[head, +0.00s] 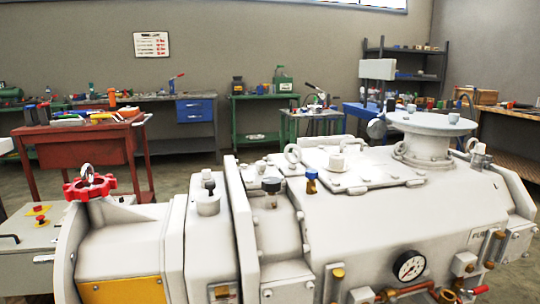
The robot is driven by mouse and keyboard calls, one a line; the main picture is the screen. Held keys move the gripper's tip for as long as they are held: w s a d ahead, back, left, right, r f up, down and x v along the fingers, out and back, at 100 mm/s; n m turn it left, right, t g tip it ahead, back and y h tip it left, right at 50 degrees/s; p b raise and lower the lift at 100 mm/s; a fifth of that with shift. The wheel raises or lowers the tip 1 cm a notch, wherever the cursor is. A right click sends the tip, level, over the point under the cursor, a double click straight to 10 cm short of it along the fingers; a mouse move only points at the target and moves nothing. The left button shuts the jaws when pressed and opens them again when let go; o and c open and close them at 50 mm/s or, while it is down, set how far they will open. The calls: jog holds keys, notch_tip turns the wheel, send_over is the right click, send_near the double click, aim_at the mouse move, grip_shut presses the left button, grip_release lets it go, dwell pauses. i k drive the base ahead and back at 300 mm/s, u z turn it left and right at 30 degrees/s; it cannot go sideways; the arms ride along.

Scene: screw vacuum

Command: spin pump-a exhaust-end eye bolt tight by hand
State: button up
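A large white screw vacuum pump (375,215) fills the lower half of the head view. A pale lifting eye bolt (293,154) stands on its top, left of the bolted cover plate. A second metal ring (87,172) shows at the far left, just above a red handwheel (90,187). I cannot tell which of these is at the exhaust end, nor whether either is seated tight. A label (487,236) on the right end is only partly readable. My gripper is not in view.
A round flanged port (430,124) rises from the pump's top right. A gauge (409,266) and copper pipes are on its front. A red tool cart (80,145) stands behind left. Benches and a shelf line the back wall, with open floor before them.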

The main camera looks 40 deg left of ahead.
aim_at(292, 165)
jog(key=u, duration=1.2)
